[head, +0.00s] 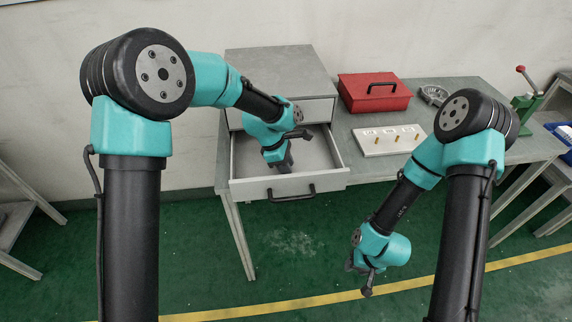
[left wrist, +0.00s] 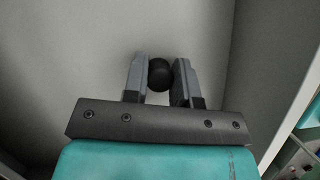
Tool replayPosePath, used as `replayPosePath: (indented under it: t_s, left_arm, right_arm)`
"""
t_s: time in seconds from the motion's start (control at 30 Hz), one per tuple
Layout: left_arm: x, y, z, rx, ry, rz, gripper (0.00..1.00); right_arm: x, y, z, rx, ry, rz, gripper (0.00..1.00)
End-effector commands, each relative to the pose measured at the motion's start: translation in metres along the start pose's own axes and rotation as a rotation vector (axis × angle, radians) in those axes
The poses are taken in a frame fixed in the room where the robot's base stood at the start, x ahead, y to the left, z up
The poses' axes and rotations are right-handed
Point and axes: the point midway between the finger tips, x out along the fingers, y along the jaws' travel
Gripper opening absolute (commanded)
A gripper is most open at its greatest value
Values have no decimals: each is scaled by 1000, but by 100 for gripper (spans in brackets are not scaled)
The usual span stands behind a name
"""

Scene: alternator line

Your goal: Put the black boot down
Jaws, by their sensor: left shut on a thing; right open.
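The black boot (left wrist: 160,74) shows in the left wrist view as a dark rounded piece between the two fingers of my left gripper (left wrist: 158,80). The gripper is shut on it. In the head view my left gripper (head: 283,163) reaches down inside the open drawer (head: 240,160); the boot is hidden there by the gripper. I cannot tell whether the boot touches the drawer floor. My right gripper (head: 362,277) is open and empty, hanging low in front of the table, above the green floor.
The grey cabinet (head: 275,70) with the pulled-out drawer stands on the table's left end. A red toolbox (head: 373,97), a white board (head: 388,140) with small brass-coloured pieces and a grey metal part (head: 433,95) lie to the right. A green press (head: 524,100) stands at the far right.

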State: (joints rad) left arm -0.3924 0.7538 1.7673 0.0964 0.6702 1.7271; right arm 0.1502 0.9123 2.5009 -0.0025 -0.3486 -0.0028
Motion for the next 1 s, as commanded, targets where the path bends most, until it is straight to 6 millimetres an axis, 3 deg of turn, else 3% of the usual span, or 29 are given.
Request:
replayPosePath:
  t_s: [0.67, 0.7, 0.93, 1.0]
  left_arm:
    - [15, -2, -6, -4, 1, -8, 4]
    - [15, -2, -6, -4, 1, -9, 28]
    - [15, -3, -7, -7, 1, -10, 50]
    - [15, -3, -8, -8, 1, -10, 51]
  right_arm:
    - [0, 0, 0, 0, 0, 0, 43]
    - [0, 0, 0, 0, 0, 0, 43]
    - [0, 0, 0, 0, 0, 0, 43]
    - [0, 0, 0, 0, 0, 0, 43]
